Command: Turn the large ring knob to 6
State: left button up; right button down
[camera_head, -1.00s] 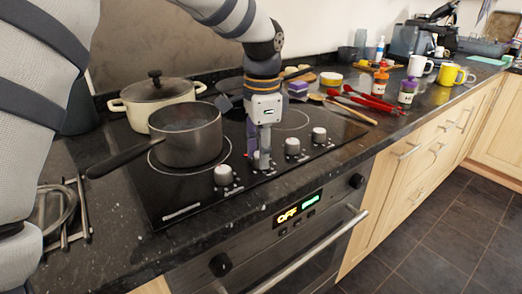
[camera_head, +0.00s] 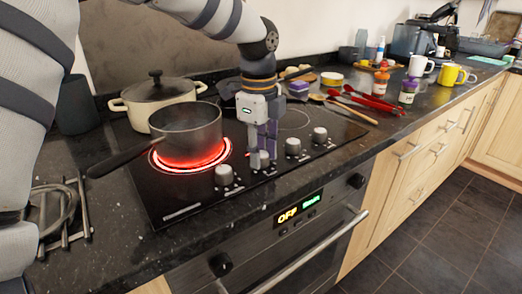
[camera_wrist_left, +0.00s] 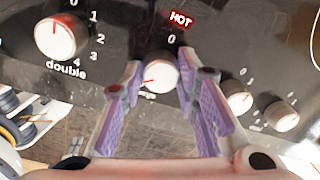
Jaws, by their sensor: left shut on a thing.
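The large ring knob (camera_wrist_left: 158,76) is a white round knob with a red mark, between the purple fingers of my left gripper (camera_wrist_left: 163,77) in the left wrist view. The mark points to the left, away from the printed 0 above the knob. The fingers hide most of its scale. In the head view my left gripper (camera_head: 262,148) reaches down onto the second knob (camera_head: 259,160) from the left on the black hob (camera_head: 185,195). The glowing red ring (camera_head: 222,154) lies under the grey saucepan (camera_head: 188,137). My right gripper is not in view.
A white knob marked double (camera_wrist_left: 60,36) stands beside it, and a red HOT sign (camera_wrist_left: 181,20) is lit. Two more knobs (camera_head: 293,146) (camera_head: 319,135) stand to the right. A cream pot (camera_head: 152,92) is at the back left. The saucepan handle (camera_head: 115,162) points left.

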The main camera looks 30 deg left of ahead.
pick_arm(q)
jog(key=shift+f+m, duration=0.1)
jog(key=shift+m, duration=0.5)
jog(key=o, duration=1.2)
jog(key=shift+c, duration=0.2)
notch_tip(320, 180, up, 12)
jog(key=shift+s, duration=0.3)
